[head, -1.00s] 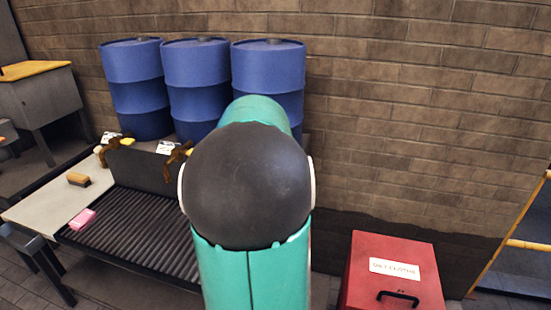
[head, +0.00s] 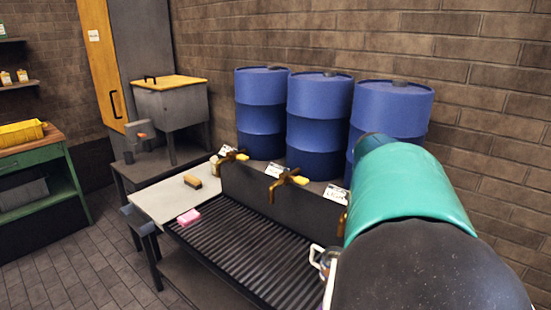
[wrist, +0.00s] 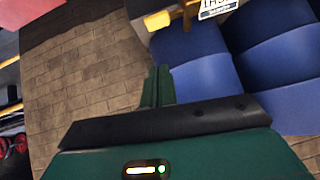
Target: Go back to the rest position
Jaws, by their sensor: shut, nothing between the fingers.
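My gripper (wrist: 158,86) shows in the wrist view with its two green fingers together and nothing between them. It is tilted against the scene, with the brick wall (wrist: 85,90) to the left and blue barrels (wrist: 205,75) to the right. In the head view my green and black arm fills the lower right, and the gripper itself is hidden behind it.
Three blue barrels (head: 262,112) stand behind a ribbed black drain bench (head: 250,250) with brass taps (head: 287,183). A brush (head: 193,181) and pink sponge (head: 188,217) lie on its left. A green workbench (head: 45,175) stands far left; tiled floor between is clear.

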